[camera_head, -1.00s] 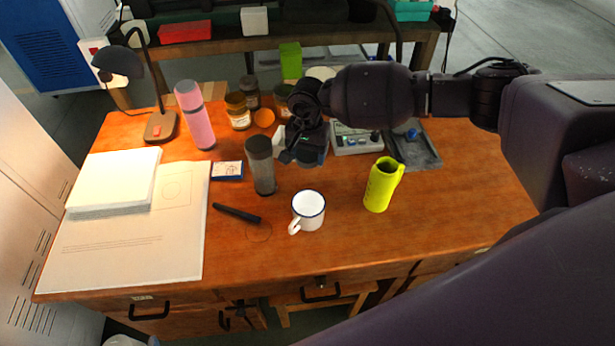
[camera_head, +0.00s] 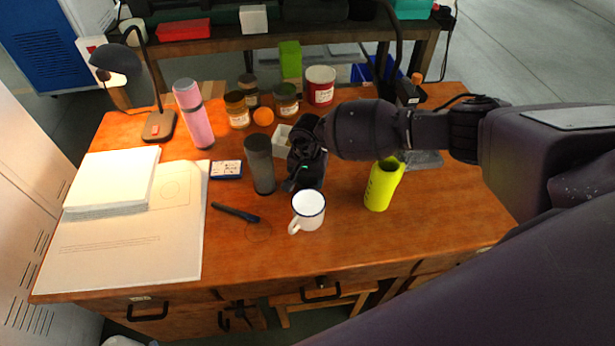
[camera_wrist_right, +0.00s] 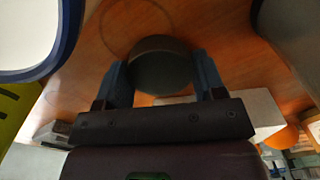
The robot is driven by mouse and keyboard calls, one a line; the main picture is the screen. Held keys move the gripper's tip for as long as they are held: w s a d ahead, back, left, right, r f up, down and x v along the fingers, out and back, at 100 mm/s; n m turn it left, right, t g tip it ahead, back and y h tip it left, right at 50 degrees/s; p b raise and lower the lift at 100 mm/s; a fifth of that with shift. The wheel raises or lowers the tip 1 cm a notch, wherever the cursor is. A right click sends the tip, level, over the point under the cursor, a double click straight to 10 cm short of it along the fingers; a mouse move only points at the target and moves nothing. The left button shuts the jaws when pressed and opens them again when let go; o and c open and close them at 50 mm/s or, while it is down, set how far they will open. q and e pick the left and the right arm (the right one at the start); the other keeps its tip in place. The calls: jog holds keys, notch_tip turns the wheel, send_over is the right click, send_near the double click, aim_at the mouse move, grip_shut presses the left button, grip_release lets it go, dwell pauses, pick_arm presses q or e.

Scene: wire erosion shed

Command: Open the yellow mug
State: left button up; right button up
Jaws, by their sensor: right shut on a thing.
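The yellow mug (camera_head: 380,190) stands upright at the right of the desk in the head view, its upper part partly covered by my right arm. Its yellow side also shows at the left edge of the right wrist view (camera_wrist_right: 12,118). My right gripper (camera_head: 300,184) is left of the mug, between the dark grey tumbler and the white mug. In the right wrist view, its fingers are shut on a dark round lid (camera_wrist_right: 160,66). I cannot tell whether the lid touches the desk. My left gripper is not in view.
A white mug (camera_head: 308,208) stands in front of my right gripper, and a dark grey tumbler (camera_head: 260,165) stands just left of it. A white box (camera_head: 282,142) and an orange ball (camera_head: 263,116) are behind. The front right of the desk (camera_head: 440,215) is clear.

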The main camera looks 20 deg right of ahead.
aim_at(308, 179)
jog(key=shift+f, duration=0.1)
jog(key=o, duration=1)
jog(key=shift+r, duration=0.5)
notch_tip(308, 179, up, 11)
jog(key=shift+r+p, duration=0.15)
jog(key=shift+p, duration=0.3)
